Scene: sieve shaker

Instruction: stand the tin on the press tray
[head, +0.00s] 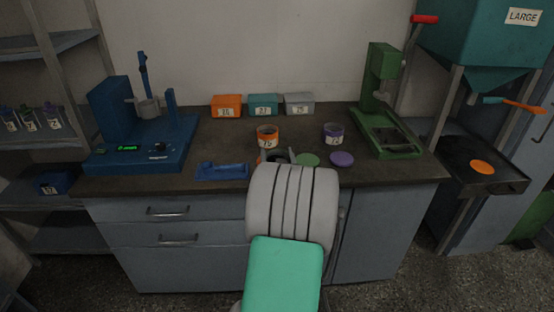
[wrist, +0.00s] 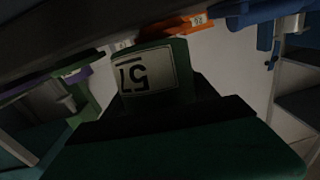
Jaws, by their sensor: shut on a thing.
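A green tin (wrist: 150,75) with a white number label shows close up in the wrist view. My gripper (wrist: 165,108) is shut on it, with dark finger parts at its sides; the label reads upside down there. In the head view my arm hides the tin, and only a bit of my gripper (head: 280,157) shows past the arm, over the front of the counter. The green press (head: 383,85) stands at the right end of the counter. Its tray (head: 412,153) is at the base, to the right of my gripper and apart from it.
An orange tin (head: 267,138) and a purple tin (head: 333,136) stand on the counter (head: 225,150). A green lid (head: 308,160) and a purple lid (head: 341,159) lie in front. A blue machine (head: 130,150) stands left, with several small bins (head: 263,104) at the back.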

